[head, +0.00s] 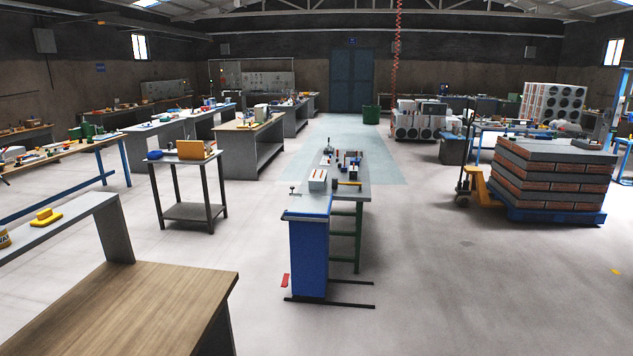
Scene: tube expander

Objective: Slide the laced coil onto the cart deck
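Neither of my grippers is in view. I cannot pick out a laced coil for certain. A stack of grey slabs with reddish-brown layers (545,172) sits on a blue pallet (555,214) at the right; whether these are coils I cannot tell. No cart is clear either; a small dark-legged stand with a lower shelf (190,211) stands left of the middle, with a tan box (196,150) and a blue item on top. A blue-fronted machine with a long grey bed (309,258) stands in the centre, with small parts on it.
A wooden tabletop (150,297) fills the near left, beside a grey shelf with a yellow item (46,217). A yellow pallet jack (481,186) stands at the pallet. Workbenches line the left. Open floor (450,290) lies right of the machine.

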